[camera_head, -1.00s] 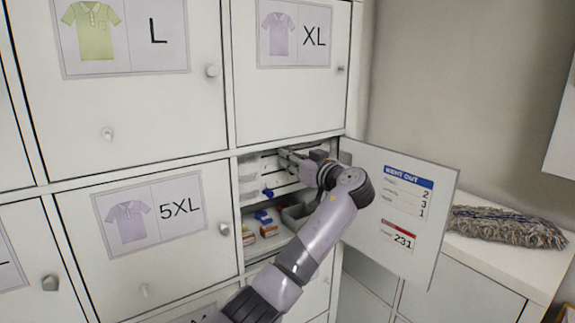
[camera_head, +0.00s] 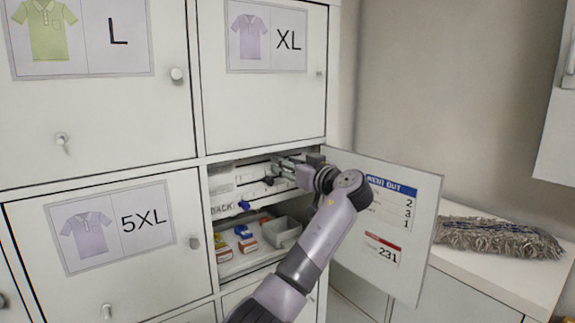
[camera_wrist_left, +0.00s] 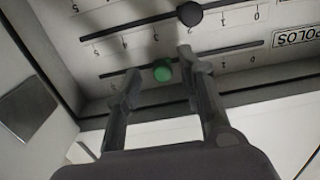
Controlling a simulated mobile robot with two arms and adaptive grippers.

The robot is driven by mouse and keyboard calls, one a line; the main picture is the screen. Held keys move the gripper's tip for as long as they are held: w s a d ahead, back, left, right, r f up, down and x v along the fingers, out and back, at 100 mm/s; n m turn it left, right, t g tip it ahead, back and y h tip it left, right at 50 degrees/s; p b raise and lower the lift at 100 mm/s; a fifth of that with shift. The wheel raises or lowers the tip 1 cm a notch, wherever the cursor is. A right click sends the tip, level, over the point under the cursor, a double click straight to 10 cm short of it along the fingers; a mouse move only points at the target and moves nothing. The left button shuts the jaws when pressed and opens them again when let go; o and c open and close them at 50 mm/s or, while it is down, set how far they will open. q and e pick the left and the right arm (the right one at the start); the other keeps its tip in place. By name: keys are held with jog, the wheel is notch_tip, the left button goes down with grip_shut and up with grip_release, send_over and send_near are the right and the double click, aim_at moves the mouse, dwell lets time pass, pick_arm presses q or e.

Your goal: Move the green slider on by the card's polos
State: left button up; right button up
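The green slider (camera_wrist_left: 162,70) is a small round knob on a dark slotted rail with printed digits, seen in the left wrist view. My left gripper (camera_wrist_left: 158,69) is open, with one finger on each side of the knob; contact is not clear. In the head view my left gripper (camera_head: 287,167) reaches into the open compartment, where the green knob cannot be made out. The card (camera_head: 401,200), headed "WENT OUT", is on the open door and shows 2, 3 and 1; my arm hides its left part. My right gripper is not in view.
A blue knob (camera_head: 244,205) and small boxes (camera_head: 246,240) are in the compartment. The open door (camera_head: 425,225) stands right of my arm. A mop head (camera_head: 498,238) lies on the right-hand counter.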

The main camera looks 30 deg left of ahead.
pick_arm(q)
jog(key=v, duration=1.2)
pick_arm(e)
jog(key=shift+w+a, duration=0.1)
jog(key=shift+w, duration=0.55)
pick_arm(q)
jog(key=shift+a, duration=0.15)
